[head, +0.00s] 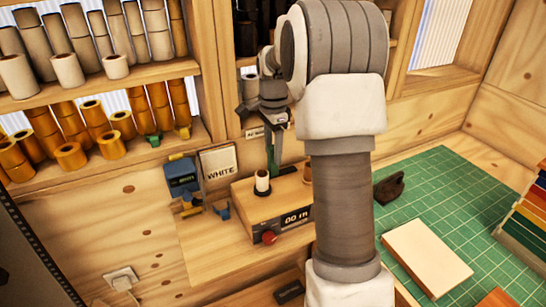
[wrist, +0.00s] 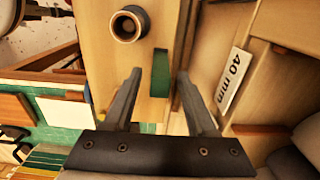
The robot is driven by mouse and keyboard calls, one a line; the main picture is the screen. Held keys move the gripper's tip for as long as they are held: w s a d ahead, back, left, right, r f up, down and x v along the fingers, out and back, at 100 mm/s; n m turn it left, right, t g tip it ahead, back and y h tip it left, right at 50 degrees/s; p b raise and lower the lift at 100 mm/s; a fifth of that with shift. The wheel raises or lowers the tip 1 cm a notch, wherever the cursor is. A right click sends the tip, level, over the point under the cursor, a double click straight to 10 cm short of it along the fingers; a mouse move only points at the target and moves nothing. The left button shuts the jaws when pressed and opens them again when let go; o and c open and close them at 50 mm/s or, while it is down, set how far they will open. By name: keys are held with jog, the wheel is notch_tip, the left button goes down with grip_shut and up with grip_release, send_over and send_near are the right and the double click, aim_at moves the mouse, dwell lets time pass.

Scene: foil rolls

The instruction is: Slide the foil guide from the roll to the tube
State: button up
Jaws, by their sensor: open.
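A green upright piece (head: 271,160), which looks like the foil guide, stands on the wooden winder box (head: 240,196). In the wrist view the green piece (wrist: 160,82) shows between my finger lines. A pale tube (head: 262,180) stands on a dark round base on the box, left of the green piece; the wrist view shows this tube (wrist: 128,26) end-on, up and left of the fingers. My gripper (head: 274,138) points down above the green piece, open and empty; its fingers (wrist: 159,74) lie either side of it in the picture. Contact cannot be told. My arm hides part of the box.
Shelves (head: 100,95) with several gold and pale rolls stand at the left. A WHITE sign (head: 218,162) and blue holder (head: 182,178) are on the wall beside the box. A red knob (head: 269,237) is on its front. A green cutting mat (head: 450,205) with a pale block (head: 427,256) lies right.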

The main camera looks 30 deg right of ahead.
jog(key=shift+f, duration=1.4)
grip_shut()
dwell(0.4)
